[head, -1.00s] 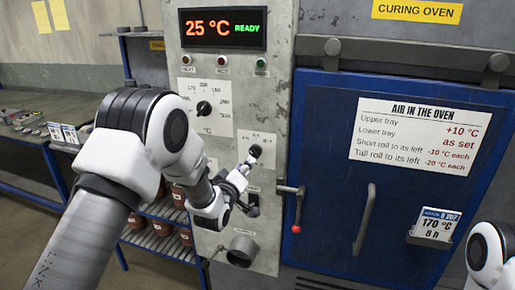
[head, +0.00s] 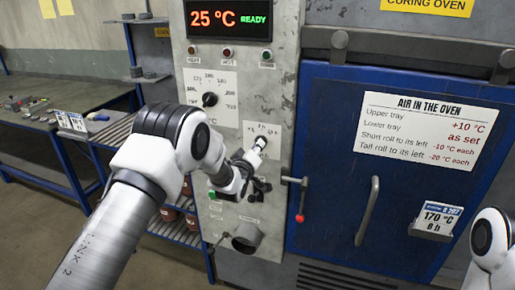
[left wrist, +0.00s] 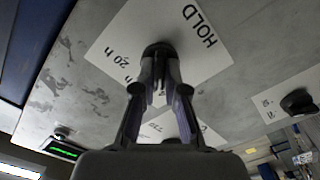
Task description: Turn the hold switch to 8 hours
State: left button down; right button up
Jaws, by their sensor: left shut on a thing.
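The hold switch (head: 261,142) is a dark round knob on its white scale plate, below the temperature dial on the grey panel. In the left wrist view, the knob (left wrist: 158,48) sits on a plate marked HOLD, with "20 h" readable at one side. My left gripper (head: 255,152) is at the panel, its fingers shut on the knob; they also show in the left wrist view (left wrist: 160,68). The fingers hide part of the scale, and I cannot read where the pointer stands. My right gripper is not in view.
The temperature dial (head: 210,99) is above left of the switch. A red-tipped lever (head: 300,200) and the blue oven door (head: 335,150) are to its right. A job card (head: 437,220) reads 170 °C. The display (head: 228,19) reads 25 °C READY.

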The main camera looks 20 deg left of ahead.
pick_arm(q)
jog(key=shift+f, duration=0.15)
jog(key=shift+f+m+b, duration=0.15)
jog(key=shift+m+b, duration=2.1)
jog(key=shift+b, duration=0.3)
jog(key=shift+f+m+b, duration=0.1)
jog(key=shift+m+b, duration=2.15)
jog(key=shift+b, duration=0.3)
jog(key=c, duration=1.2)
grip_release()
jog(key=shift+s, duration=0.1)
jog(key=shift+r, duration=0.15)
